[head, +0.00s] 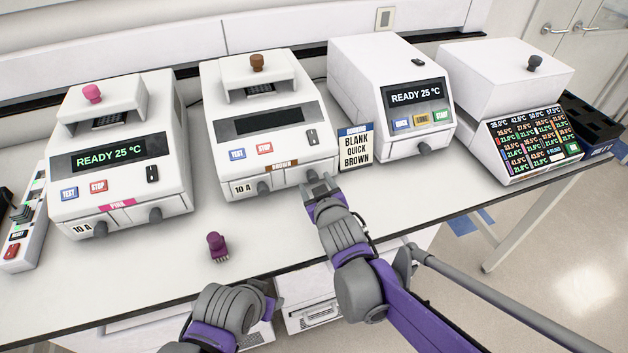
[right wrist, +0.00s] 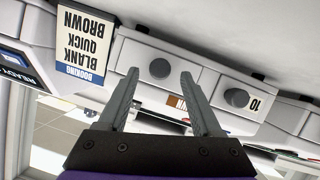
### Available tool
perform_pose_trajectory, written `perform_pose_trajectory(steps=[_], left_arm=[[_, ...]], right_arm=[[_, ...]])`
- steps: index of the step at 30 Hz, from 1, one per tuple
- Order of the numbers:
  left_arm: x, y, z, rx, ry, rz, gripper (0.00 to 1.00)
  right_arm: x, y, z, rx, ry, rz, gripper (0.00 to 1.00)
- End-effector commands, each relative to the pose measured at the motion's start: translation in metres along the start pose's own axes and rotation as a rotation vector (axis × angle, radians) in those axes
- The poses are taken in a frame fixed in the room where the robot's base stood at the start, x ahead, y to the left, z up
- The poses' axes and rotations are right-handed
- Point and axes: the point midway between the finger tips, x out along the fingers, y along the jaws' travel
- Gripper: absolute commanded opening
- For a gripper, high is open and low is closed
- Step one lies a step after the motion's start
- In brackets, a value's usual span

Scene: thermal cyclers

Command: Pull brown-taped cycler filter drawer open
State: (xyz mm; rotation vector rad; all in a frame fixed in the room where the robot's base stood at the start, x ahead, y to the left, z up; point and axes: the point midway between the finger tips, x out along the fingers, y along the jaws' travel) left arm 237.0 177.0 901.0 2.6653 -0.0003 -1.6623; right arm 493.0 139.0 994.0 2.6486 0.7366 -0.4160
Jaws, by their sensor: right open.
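The brown-taped cycler (head: 272,130) is the second from the left in the head view, with brown tape (head: 282,165) on its front and a dark display. Two grey knobs sit low on its front: the left knob (head: 264,188) beside the "10 A" label, and the right knob, which shows in the right wrist view (right wrist: 160,68). The panel around the right knob looks flush with the front. My right gripper (head: 318,180) is open at the right knob; in the wrist view (right wrist: 157,78) its fingertips are either side of it. Contact cannot be told. My left gripper's fingers are not seen.
A "BLANK QUICK BROWN" card (head: 355,148) stands just right of the cycler. The pink-taped cycler (head: 118,165) is to the left; two more machines stand right. A purple knobbed object (head: 217,246) lies on the bench (head: 180,265) in front, where there is free room.

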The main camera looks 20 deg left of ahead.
Motion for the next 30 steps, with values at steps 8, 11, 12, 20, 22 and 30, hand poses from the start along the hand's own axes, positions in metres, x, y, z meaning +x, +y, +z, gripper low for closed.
perform_pose_trajectory(steps=[8,11,12,20,22,30], left_arm=[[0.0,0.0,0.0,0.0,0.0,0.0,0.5],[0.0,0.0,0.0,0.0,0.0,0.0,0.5],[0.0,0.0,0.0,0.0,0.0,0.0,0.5],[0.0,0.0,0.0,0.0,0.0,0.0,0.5],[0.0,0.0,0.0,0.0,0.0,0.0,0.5],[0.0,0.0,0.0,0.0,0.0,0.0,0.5]], right_arm=[[0.024,0.0,0.0,0.002,-0.001,0.0,0.66],[0.025,0.0,0.0,0.001,-0.001,0.0,0.66],[0.025,0.0,0.0,0.001,-0.001,0.0,0.66],[0.025,0.0,0.0,0.001,-0.001,0.0,0.46],[0.025,0.0,0.0,0.001,-0.001,0.0,0.34],[0.025,0.0,0.0,0.001,-0.001,0.0,0.0]])
